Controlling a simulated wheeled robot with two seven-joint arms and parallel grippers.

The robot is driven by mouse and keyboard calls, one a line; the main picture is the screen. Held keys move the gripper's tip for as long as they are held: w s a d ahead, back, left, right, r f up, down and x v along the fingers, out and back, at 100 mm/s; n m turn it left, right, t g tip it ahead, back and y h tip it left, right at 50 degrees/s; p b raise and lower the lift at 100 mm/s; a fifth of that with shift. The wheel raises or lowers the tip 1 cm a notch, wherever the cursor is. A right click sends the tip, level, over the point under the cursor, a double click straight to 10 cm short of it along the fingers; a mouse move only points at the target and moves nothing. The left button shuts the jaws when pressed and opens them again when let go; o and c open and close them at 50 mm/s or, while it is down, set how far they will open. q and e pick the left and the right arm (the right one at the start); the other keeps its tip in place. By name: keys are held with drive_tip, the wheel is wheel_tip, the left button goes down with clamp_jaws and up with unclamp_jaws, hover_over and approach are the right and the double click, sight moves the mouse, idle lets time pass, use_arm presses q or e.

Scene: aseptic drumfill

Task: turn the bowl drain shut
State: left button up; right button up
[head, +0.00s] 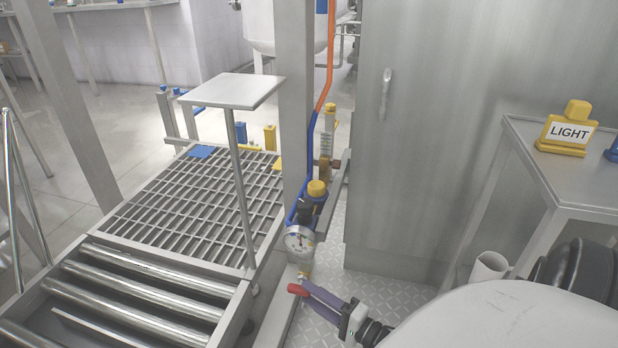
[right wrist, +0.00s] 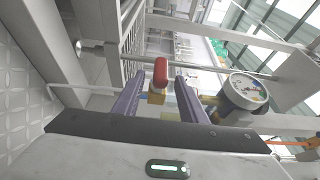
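The drain valve has a red handle (head: 298,290) low on the pipework, below a round pressure gauge (head: 300,242). In the right wrist view the red handle (right wrist: 160,72) stands above a brass-coloured fitting (right wrist: 156,97). My right gripper (head: 308,293) has come in from the lower right to the handle. In the right wrist view its two purple fingers (right wrist: 160,80) stand apart, one on each side of the handle, with a visible gap on both sides. The valve body is partly hidden by the fingers in the head view. My left gripper is not in view.
The gauge also shows close on the right in the right wrist view (right wrist: 247,90). A yellow-capped regulator (head: 316,188) and blue and orange hoses rise beside a steel post (head: 294,100). A roller conveyor (head: 140,290) lies left, a steel cabinet (head: 430,130) right.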

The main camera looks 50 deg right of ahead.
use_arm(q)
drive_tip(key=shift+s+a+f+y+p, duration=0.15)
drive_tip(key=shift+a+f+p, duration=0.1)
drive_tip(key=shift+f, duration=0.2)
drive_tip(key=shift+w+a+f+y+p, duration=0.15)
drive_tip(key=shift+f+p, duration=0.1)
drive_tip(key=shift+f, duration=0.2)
use_arm(e)
drive_tip(key=s, duration=0.9)
drive_tip(key=shift+d, duration=0.35)
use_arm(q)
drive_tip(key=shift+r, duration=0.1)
use_arm(e)
drive_tip(key=shift+w, duration=0.1)
